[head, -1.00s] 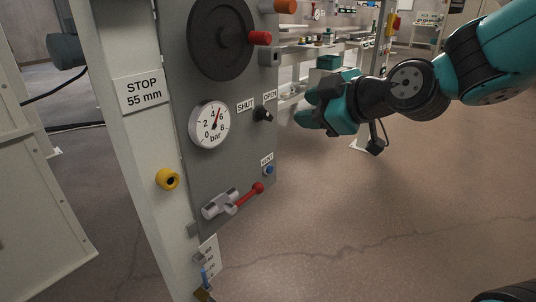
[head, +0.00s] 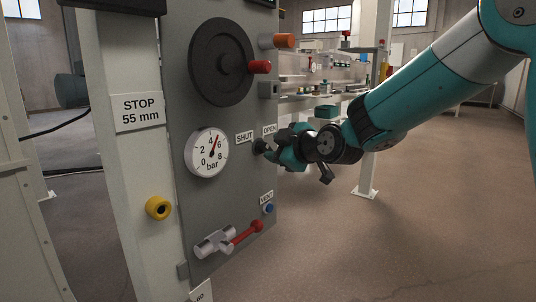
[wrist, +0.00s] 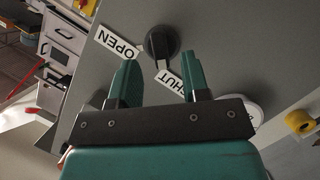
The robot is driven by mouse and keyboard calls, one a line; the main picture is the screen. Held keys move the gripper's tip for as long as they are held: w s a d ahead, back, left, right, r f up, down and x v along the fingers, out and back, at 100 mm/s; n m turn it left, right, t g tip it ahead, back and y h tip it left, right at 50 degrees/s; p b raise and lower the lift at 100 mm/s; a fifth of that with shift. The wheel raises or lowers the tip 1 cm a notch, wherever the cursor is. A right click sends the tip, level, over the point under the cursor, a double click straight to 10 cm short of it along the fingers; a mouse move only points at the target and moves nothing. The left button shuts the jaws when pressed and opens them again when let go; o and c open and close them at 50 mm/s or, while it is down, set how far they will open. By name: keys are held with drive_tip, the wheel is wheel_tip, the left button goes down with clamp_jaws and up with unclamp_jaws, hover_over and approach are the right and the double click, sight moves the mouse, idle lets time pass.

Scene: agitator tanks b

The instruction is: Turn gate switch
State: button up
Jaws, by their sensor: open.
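The gate switch is a black round knob (head: 260,146) on the grey panel, between the SHUT label (head: 244,137) and the OPEN label (head: 269,129). In the wrist view the knob (wrist: 160,40) lies just beyond the fingertips, roughly centred between them. A short grip on it extends down toward the edge of the SHUT label (wrist: 172,80); the OPEN label (wrist: 119,42) is to its left. My gripper (head: 276,148) is open and empty, with its teal fingers (wrist: 160,60) apart in front of the knob. I cannot tell whether they touch it. In the head view the fingers partly cover the knob.
A pressure gauge (head: 207,153) is left of the switch and a black handwheel (head: 220,62) is above it. A red-handled lever (head: 230,238) and a blue VENT button (head: 268,208) are below. Open floor lies right.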

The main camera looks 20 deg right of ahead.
sight(269, 148)
drive_tip(key=shift+x, duration=2)
drive_tip(key=c, duration=0.6)
drive_tip(key=shift+o, duration=0.2)
